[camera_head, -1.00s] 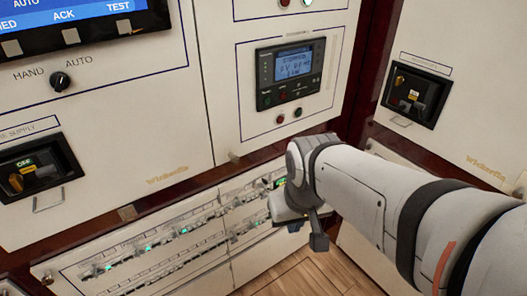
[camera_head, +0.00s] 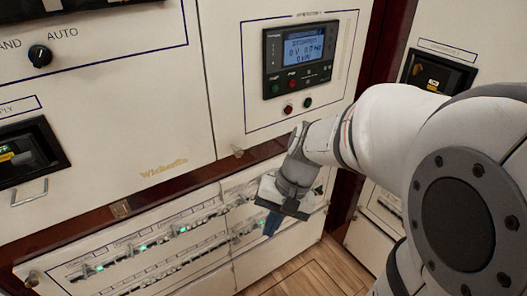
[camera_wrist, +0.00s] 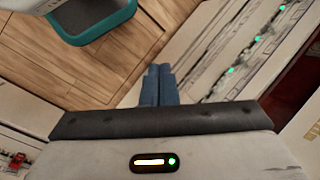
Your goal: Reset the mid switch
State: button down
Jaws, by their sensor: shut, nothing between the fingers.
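Breaker rows (camera_head: 160,240) run across the low white panel, with small switches and several green lights. I cannot tell which switch is the mid one. The breaker rows also show at the upper right of the wrist view (camera_wrist: 252,48). My gripper (camera_head: 271,224) is in front of the right part of this panel and hides some switches there. Its blue fingers (camera_wrist: 158,72) are together and empty in the wrist view. They point past the panel's lower edge towards the wood floor, beside the rows. I see no contact with a switch.
A controller display (camera_head: 298,58) with red and green buttons is above the panel. A rotary knob (camera_head: 40,56) and a handled breaker (camera_head: 30,150) are at the left. The wood floor (camera_wrist: 60,60) holds a teal-edged object (camera_wrist: 92,22).

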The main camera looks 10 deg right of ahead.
jog(key=w+d+f+m+t+y+b, duration=0.25)
jog(key=w+f+m+y+b, duration=0.35)
jog(key=w+f, duration=0.4)
jog(key=w+d+f+m+t+y+b, duration=0.2)
jog(key=w+f+m+t+y+b, duration=0.25)
jog(key=w+f+m+b, duration=0.55)
jog(key=w+d+f+m+t+h+b, duration=0.1)
jog(key=d+f+m+t+h+b, duration=0.2)
jog(key=d+f+m+t, duration=0.3)
jog(key=w+d+f+m+t+h+b, duration=0.2)
jog(key=d+f+m+t+h, duration=0.3)
jog(key=d+f, duration=1)
notch_tip(320, 180, down, 4)
jog(key=shift+f+m+t+b, duration=0.15)
jog(key=shift+m+t+b, duration=0.35)
jog(key=shift+t, duration=0.7)
jog(key=shift+w, duration=0.15)
jog(key=b+x, duration=0.3)
jog(key=x, duration=0.7)
